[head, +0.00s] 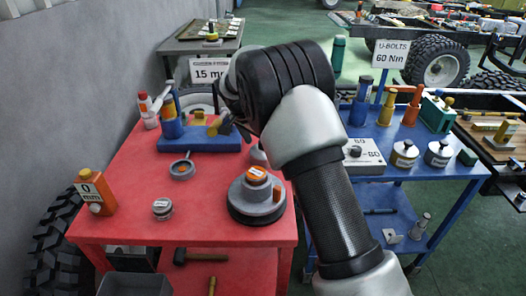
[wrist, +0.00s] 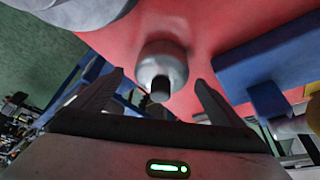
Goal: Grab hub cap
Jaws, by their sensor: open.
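A silver, rounded piece with a dark round stub, which looks like the hub cap (wrist: 164,62), sits on the red table in the wrist view. In the head view only a grey edge of it (head: 257,153) shows, with my arm hiding the rest. My gripper (wrist: 158,78) is open, with one finger on each side of the piece in the picture. Nothing is held. I cannot tell how far the fingers are from it. In the head view my gripper (head: 230,124) is partly hidden beside my wrist, over the back of the table.
The red table (head: 205,225) also carries a blue block (head: 205,140), a grey ring with a handle (head: 182,168), a large round hub (head: 256,200), a small jar (head: 162,208) and an orange bottle (head: 95,198). A blue cart (head: 440,175) stands to the right. The table's front middle is clear.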

